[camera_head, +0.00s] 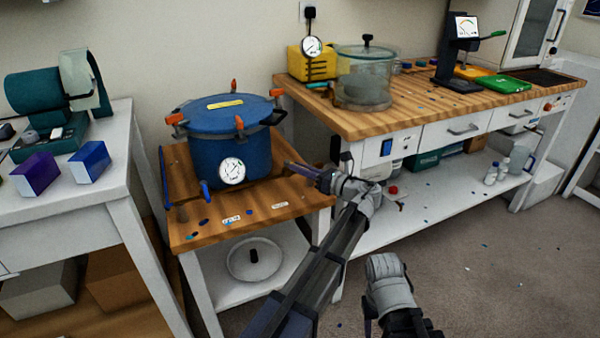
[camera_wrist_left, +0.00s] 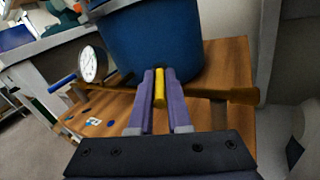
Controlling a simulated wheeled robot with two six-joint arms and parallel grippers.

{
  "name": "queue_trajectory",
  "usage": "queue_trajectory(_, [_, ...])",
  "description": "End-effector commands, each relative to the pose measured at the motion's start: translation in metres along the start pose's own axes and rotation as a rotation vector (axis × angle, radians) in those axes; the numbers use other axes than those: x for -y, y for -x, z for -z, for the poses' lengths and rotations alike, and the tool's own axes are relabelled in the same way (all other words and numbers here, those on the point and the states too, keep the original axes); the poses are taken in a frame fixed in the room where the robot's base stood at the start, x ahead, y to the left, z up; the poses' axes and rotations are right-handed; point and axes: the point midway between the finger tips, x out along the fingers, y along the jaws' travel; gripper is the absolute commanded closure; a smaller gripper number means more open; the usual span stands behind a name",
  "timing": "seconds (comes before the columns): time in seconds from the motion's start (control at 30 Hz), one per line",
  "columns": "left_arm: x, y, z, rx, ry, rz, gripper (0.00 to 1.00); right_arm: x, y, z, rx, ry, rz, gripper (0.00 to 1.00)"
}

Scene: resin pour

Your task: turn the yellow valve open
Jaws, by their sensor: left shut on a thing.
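The yellow valve (camera_wrist_left: 160,88) shows in the left wrist view as a short yellow handle close to the side of the blue pressure pot (camera_wrist_left: 150,38). My left gripper (camera_wrist_left: 160,78) is shut on it, with one purple finger on each side. In the head view the blue pot (camera_head: 218,150) stands on a small wooden-topped cart, and my left gripper (camera_head: 292,167) reaches to its right side. The valve cannot be made out there. My right arm shows low in the middle of the head view, but its fingers are not clear.
The pot's dial gauge (camera_head: 232,171) faces front; it also shows in the left wrist view (camera_wrist_left: 93,64). The cart top (camera_head: 262,208) has a raised wooden edge. A long workbench (camera_head: 395,122) with a clear chamber (camera_head: 364,85) stands at the right, a white table (camera_head: 60,215) at the left.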

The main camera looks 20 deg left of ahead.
Motion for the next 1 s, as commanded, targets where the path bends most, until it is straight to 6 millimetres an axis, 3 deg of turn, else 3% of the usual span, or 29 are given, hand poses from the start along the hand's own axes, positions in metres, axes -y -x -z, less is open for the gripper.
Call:
queue_trajectory(0.4, [0.0086,-0.0009,-0.0018,-0.028,0.0,-0.143,1.0,0.0001,0.0,0.0,0.0,0.0,0.0,0.5])
queue_trajectory(0.87, [0.0078,-0.0008,-0.0016,-0.031,0.0,-0.156,1.0,0.0001,0.0,0.0,0.0,0.0,0.0,0.5])
queue_trajectory(0.9, [0.0078,-0.0008,-0.0016,-0.031,0.0,-0.156,0.83,0.0001,0.0,0.0,0.0,0.0,0.0,0.5])
queue_trajectory(1.0, [0.0078,-0.0008,-0.0016,-0.031,0.0,-0.156,0.72,0.0001,0.0,0.0,0.0,0.0,0.0,0.5])
